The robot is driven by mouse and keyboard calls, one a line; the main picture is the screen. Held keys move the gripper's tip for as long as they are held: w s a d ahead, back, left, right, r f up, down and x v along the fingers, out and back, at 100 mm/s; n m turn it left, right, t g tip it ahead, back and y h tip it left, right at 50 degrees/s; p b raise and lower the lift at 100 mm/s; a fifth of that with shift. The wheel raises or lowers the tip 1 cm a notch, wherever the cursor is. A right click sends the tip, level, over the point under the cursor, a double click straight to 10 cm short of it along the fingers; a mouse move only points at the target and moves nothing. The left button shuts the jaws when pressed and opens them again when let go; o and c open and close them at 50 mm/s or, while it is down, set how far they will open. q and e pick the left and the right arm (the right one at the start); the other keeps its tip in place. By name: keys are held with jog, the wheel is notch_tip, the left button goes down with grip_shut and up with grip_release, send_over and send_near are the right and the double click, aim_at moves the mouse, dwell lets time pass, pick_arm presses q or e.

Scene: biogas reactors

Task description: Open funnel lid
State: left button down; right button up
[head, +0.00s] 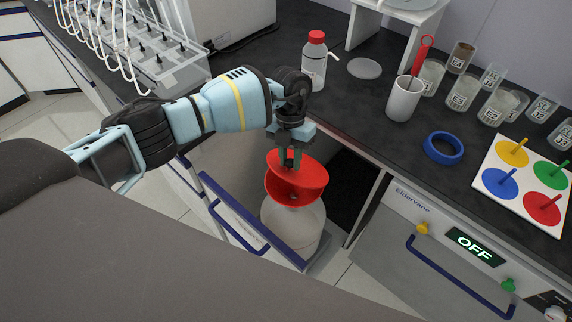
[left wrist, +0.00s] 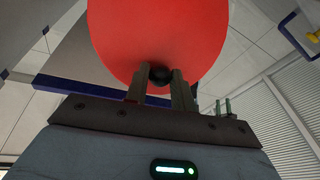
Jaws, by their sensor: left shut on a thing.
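The red funnel (head: 293,194) sits on a whitish container (head: 292,228) in the open drawer below the counter. Its red lid (head: 313,171) is tilted up at an angle above the funnel, with a gap between them at the front. My left gripper (head: 291,160) is at the lid from above, its fingers shut on the lid's dark knob. In the left wrist view the fingers (left wrist: 160,82) close on the dark knob (left wrist: 160,73), and the lid's red face (left wrist: 158,35) fills the top middle. My right gripper is not in view.
The blue-edged drawer front (head: 250,222) stands open before the container. On the black counter are a red-capped bottle (head: 314,62), a white cup (head: 403,99), a blue ring (head: 443,148), several glass jars and a board with colored discs (head: 525,180). A device (head: 470,246) below reads OFF.

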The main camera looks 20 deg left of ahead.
pick_arm(q)
jog(key=shift+w+d+r, duration=0.1)
jog(key=shift+w+r, duration=0.3)
jog(key=shift+r, duration=0.05)
jog(key=c, duration=1.5)
grip_release()
jog(key=shift+s, duration=0.1)
jog(key=shift+v, duration=3.9)
